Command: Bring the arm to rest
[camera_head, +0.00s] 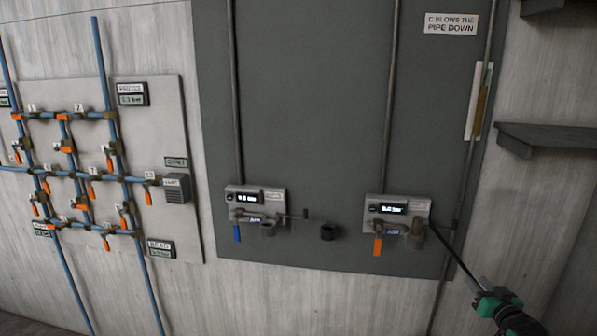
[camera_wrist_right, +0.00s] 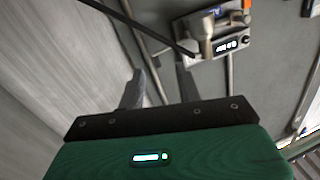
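My right gripper (camera_head: 486,296), with a green body, is at the lower right of the head view, in front of the wall and below and right of the right-hand device. In the right wrist view its two dark fingers (camera_wrist_right: 160,82) stand apart with nothing visible between them. A thin dark rod (camera_head: 455,255) runs between the right-hand device and the gripper in the head view. In the wrist view the rod (camera_wrist_right: 135,26) crosses beyond the fingertips; its attachment is unclear. My left gripper is not in view.
A dark grey panel (camera_head: 315,110) carries a left device (camera_head: 255,193) with a blue handle and a right device (camera_head: 398,207) with an orange handle. A blue pipe grid (camera_head: 80,170) is left; a shelf (camera_head: 550,137) juts out right.

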